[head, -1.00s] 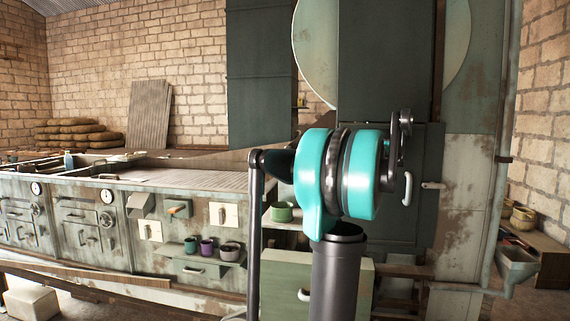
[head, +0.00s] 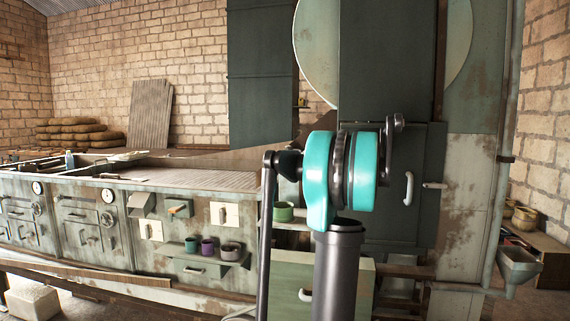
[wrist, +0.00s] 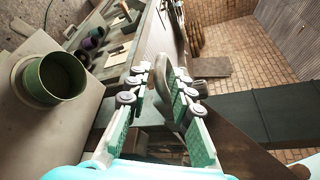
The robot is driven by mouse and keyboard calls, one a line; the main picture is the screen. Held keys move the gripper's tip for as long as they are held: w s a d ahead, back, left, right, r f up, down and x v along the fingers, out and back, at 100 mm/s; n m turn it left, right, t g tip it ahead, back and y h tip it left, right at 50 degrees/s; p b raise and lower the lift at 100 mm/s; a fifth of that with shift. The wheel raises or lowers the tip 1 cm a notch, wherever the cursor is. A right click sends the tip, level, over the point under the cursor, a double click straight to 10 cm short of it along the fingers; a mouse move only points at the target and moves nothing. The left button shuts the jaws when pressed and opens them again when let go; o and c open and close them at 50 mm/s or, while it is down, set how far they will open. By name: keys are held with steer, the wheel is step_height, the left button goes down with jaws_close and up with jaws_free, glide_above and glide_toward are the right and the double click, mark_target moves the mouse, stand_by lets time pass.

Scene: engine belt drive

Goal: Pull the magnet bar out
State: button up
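In the wrist view, a grey metal loop (wrist: 161,80) stands between the fingertips of my gripper (wrist: 162,73). It looks like a handle, and I take it to be that of the magnet bar, though the bar itself cannot be made out for sure. The two fingers, with green pads, stand apart on either side of the loop. I cannot tell whether either finger touches it. In the head view my own cyan arm joint and dark links hide the loop and the gripper's fingers.
A green pot (wrist: 51,77) stands close on the left in the wrist view; it also shows in the head view (head: 284,212). Several small pots, including a purple one (head: 207,246), stand on a shelf left of my arm. A dark cabinet door with a white handle (head: 408,188) is behind my arm.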

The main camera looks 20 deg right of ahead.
mark_target(289, 161)
steer(key=shift+x, duration=2.35)
jaws_close()
